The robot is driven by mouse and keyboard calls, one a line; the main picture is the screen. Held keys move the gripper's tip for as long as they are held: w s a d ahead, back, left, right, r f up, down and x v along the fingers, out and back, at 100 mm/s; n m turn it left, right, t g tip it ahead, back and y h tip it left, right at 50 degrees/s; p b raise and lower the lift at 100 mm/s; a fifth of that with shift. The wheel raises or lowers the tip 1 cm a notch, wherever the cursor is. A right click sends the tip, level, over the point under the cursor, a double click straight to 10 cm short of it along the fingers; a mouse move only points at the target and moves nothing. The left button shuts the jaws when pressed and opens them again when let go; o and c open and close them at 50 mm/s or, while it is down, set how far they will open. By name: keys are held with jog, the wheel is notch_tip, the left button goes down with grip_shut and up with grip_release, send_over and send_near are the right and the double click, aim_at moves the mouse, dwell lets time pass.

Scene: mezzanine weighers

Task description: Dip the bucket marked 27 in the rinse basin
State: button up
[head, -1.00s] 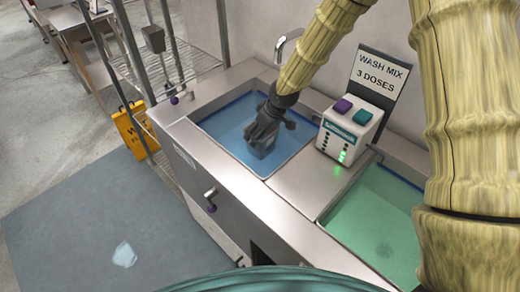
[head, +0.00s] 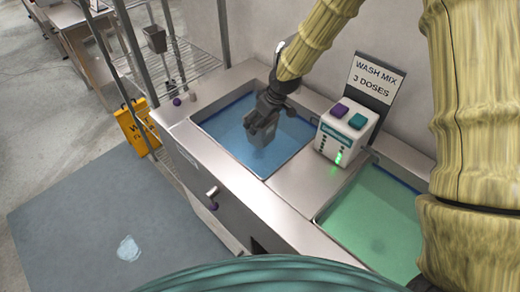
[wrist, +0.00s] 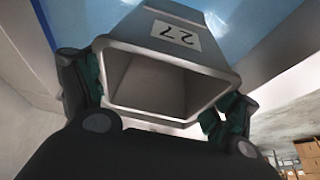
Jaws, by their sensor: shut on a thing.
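The grey bucket marked 27 (wrist: 130,73) is in my gripper. The wrist view shows its 27 label upside down and its open mouth facing the camera. My gripper (head: 266,116) has a finger on either side of the bucket, shut on it. In the head view the bucket (head: 262,133) is a small dark shape over the basin of blue water (head: 225,128). Blue water also shows behind the bucket in the wrist view (wrist: 250,30). I cannot tell whether the bucket's bottom touches the water. The bucket looks empty inside.
A basin of green liquid (head: 375,215) lies to the right, beyond a steel divider. A white dispenser (head: 342,135) with purple and teal buttons and a "WASH MIX 3 DOSES" sign (head: 376,77) stand between the basins. A wire rack (head: 185,60) and yellow floor sign (head: 138,130) are left.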

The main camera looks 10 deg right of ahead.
notch_tip(320, 180, up, 10)
jog(key=p, duration=0.6)
jog(key=shift+p, duration=0.3)
dwell(0.3)
